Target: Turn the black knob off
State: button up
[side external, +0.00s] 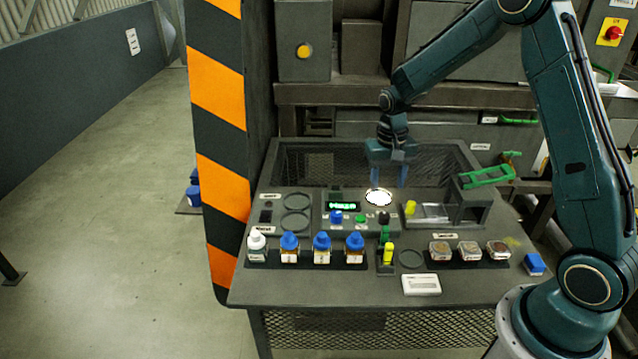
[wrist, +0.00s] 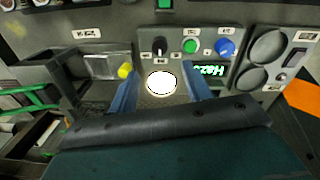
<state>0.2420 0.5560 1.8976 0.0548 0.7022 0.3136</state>
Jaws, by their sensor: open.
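The black knob (side external: 383,217) sits on the sloped control panel in the side view, right of a green button and a blue knob. In the wrist view the black knob (wrist: 159,46) has a light pointer mark and small labels around it. My gripper (side external: 389,183) is above the back of the panel, behind the bright round lamp. In the wrist view my gripper (wrist: 162,88) shows two blue fingers spread apart, with the lit lamp between them and nothing held. The knob lies beyond the fingertips, not touched.
The lit white lamp (side external: 379,198) and green display (side external: 342,206) are beside the knob. A green button (wrist: 190,46), blue knob (wrist: 225,47) and yellow knob (wrist: 125,71) are close by. Blue-capped bottles (side external: 322,247) and small jars (side external: 469,249) line the front.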

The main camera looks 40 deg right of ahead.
aim_at(385, 215)
jog(key=f, duration=0.9)
jog(key=shift+s+d+f, duration=0.15)
jog(key=shift+d+f, duration=0.05)
jog(key=shift+f, duration=0.2)
jog(key=c, duration=1)
jog(key=shift+o, duration=0.2)
jog(key=shift+n, duration=0.4)
jog(key=n, duration=1.1)
jog(key=shift+t, duration=0.3)
